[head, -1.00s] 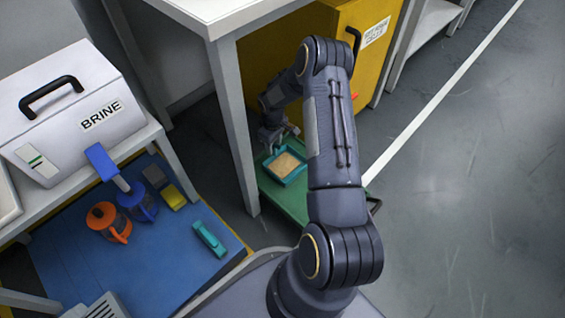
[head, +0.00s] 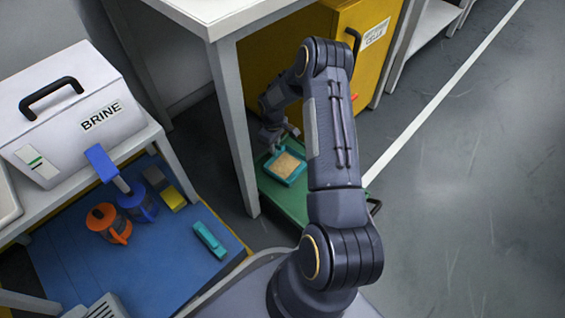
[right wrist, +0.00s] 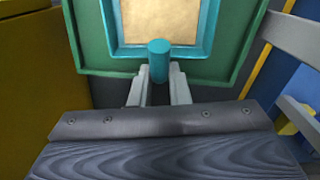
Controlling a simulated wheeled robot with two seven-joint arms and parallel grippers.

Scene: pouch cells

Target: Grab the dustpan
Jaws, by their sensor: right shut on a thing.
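The dustpan (head: 274,166) is a shallow teal pan with a tan, grainy-looking fill, resting in or on a green tray (head: 285,204). In the right wrist view, its rim (right wrist: 112,40) shows at the top and its round teal handle (right wrist: 159,62) points toward the camera. My right gripper (head: 276,146) reaches down beside the white table leg. In the right wrist view, its two pale fingers (right wrist: 160,80) are shut on the handle, one on each side. I cannot tell whether the pan is lifted off the tray. My left gripper is not in view.
A white table (head: 215,12) and its leg (head: 235,130) stand close left of my right arm. A yellow cabinet (head: 375,60) is behind. A blue mat (head: 80,260) holds orange, blue, yellow and teal items below the BRINE box (head: 65,110). The grey floor at right is clear.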

